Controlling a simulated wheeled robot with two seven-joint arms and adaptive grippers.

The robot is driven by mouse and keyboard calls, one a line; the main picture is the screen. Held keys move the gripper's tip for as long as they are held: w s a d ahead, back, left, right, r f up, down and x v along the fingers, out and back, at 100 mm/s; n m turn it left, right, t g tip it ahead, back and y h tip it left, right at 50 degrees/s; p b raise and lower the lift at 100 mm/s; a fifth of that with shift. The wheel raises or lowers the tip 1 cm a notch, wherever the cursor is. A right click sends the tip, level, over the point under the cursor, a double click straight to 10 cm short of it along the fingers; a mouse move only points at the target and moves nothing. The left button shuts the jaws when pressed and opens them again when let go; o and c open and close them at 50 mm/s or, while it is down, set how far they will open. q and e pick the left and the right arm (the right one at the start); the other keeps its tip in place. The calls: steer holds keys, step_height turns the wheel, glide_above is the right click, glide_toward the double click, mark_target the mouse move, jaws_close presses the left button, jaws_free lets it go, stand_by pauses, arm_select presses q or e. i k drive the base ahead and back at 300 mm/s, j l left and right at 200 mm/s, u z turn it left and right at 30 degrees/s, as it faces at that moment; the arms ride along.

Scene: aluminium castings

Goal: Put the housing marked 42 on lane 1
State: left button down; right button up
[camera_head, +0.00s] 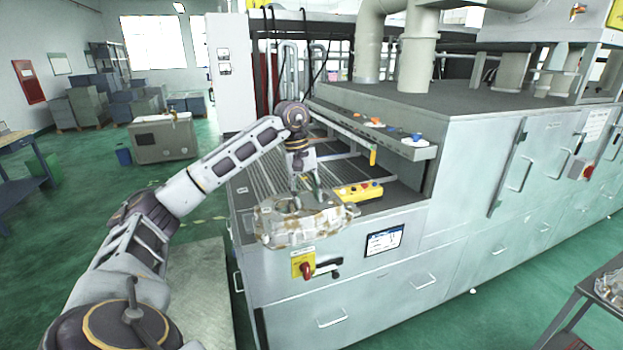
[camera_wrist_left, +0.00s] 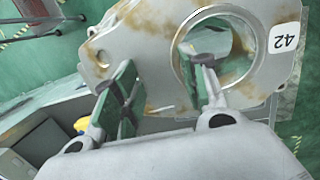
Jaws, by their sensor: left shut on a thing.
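The housing marked 42 (camera_head: 300,222) is a grey casting with brownish stains, held in front of the machine's near end, above the red switch. The left wrist view shows its round bore and a white label reading 42 (camera_wrist_left: 284,42). My left gripper (camera_head: 308,198) is shut on the housing from above; in the wrist view (camera_wrist_left: 165,95) one finger reaches into the bore and the other lies outside the wall. The ribbed lanes (camera_head: 262,190) run back into the machine behind the housing. I cannot read any lane number. My right gripper is not in view.
A yellow control box (camera_head: 358,191) with buttons sits on the machine's edge right of the housing. A shelf (camera_head: 410,148) with small coloured items overhangs the lanes on the right. Another casting (camera_head: 612,285) lies on a dark table at the lower right.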

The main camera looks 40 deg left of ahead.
mark_target(306, 179)
steer(key=i+j, duration=0.7)
steer(key=j, duration=0.25)
steer(key=i+j, duration=0.3)
steer(key=j, duration=0.15)
